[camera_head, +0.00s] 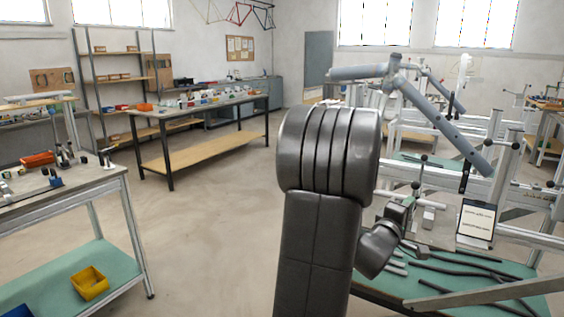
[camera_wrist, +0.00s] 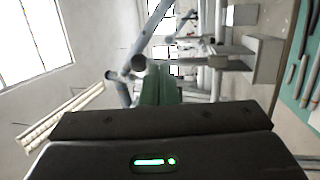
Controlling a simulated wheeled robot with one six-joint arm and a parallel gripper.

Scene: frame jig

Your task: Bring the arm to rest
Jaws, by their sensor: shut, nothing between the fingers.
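My arm rises through the middle of the head view and bends over at a thick dark elbow. Its wrist turns to the right, and my gripper (camera_head: 405,206) is small and partly hidden there, at the front of the frame jig bench. The gripper's dark housing (camera_wrist: 160,150), with a green light, fills the bottom of the wrist view. My gripper is shut and holds nothing. A grey-blue tube frame (camera_head: 432,112) is held in the jig (camera_head: 505,160) beyond and above the gripper. Its tubes (camera_wrist: 150,35) also show in the wrist view.
Dark tubes (camera_head: 470,272) lie on the green lower surface (camera_head: 405,290) at right. A tablet (camera_head: 477,222) stands by the jig. A bench (camera_head: 75,190) with a yellow bin (camera_head: 89,283) is at left. A long table (camera_head: 205,107) stands behind. The floor (camera_head: 205,220) between is clear.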

